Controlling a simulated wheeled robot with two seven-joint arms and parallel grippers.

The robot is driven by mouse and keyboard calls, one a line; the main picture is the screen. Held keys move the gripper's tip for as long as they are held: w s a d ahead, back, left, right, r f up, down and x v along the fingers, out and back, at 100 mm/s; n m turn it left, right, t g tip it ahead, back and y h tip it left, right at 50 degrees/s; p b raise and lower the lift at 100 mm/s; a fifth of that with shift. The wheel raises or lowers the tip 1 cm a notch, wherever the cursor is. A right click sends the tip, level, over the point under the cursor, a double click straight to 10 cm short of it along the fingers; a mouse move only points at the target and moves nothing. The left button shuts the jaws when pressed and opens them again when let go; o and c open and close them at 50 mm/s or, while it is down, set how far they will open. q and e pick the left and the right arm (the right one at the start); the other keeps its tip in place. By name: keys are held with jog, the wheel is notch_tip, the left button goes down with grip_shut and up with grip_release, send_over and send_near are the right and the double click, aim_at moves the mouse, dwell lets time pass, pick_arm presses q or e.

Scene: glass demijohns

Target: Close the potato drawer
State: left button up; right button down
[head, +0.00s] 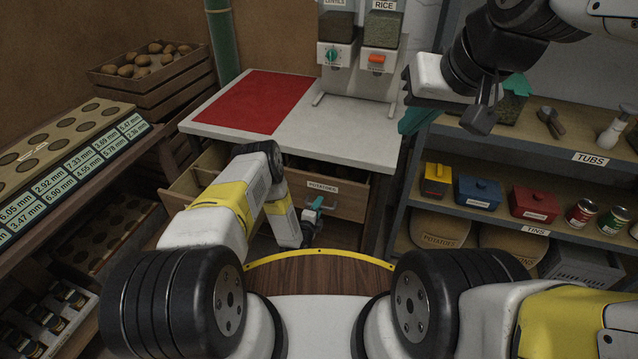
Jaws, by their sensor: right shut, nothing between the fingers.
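The potato drawer (345,203) is a wooden drawer under the white-topped counter, with a "POTATOES" label on its front. A dark gap shows above its front, and it appears pulled out somewhat. My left gripper (314,211) is low at the drawer's front, just below the label. Whether it touches the front is unclear, and its jaws are too small to read. My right gripper (481,117) is raised at the upper right, in front of the shelves and far from the drawer. It is shut and empty.
Another wooden drawer (183,186) stands open at the left, partly behind my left arm. The counter (345,130) carries a red mat (255,101) and dispensers (375,62). Shelves with tins (535,204) stand at the right. A sizing rack (60,160) stands at the left.

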pick_arm(q)
jog(key=shift+w+d, duration=0.1)
jog(key=shift+w, duration=0.15)
grip_shut()
dwell(1.4)
